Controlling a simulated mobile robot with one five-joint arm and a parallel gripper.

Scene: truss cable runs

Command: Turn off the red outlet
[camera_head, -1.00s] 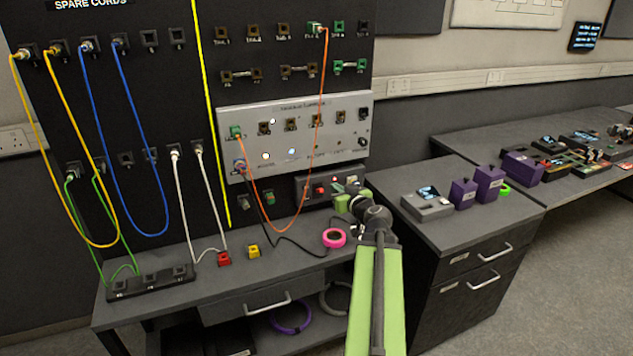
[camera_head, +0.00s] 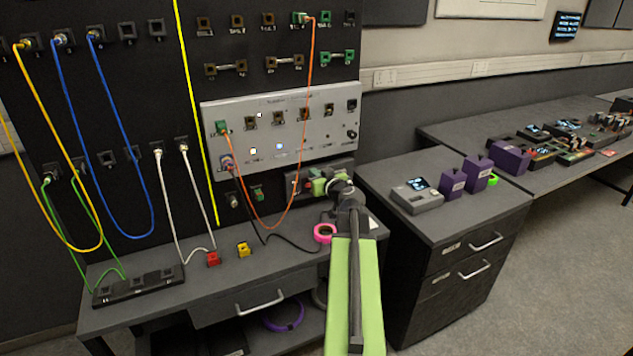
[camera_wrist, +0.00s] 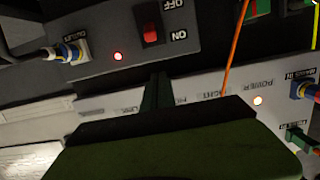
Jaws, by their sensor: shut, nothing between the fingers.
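A grey power box (camera_head: 293,184) is fixed low on the black panel, above the bench. The wrist view shows its face (camera_wrist: 205,18) with a red rocker switch (camera_wrist: 151,34) between OFF and ON labels. A red light (camera_wrist: 118,56) glows beside the switch, and a cable is plugged in at the left. My gripper (camera_head: 318,186) is in front of the box and hides part of it in the head view. Its fingers (camera_wrist: 156,92) are shut and empty, pointing toward the box just below the switch in the wrist view. I cannot tell whether they touch it.
A grey instrument panel (camera_head: 290,125) with lit lamps is above the box. An orange cable (camera_head: 305,100) hangs close to my gripper. A pink tape ring (camera_head: 324,233) lies on the bench (camera_head: 225,285) below. A cabinet (camera_head: 440,215) with devices is at the right.

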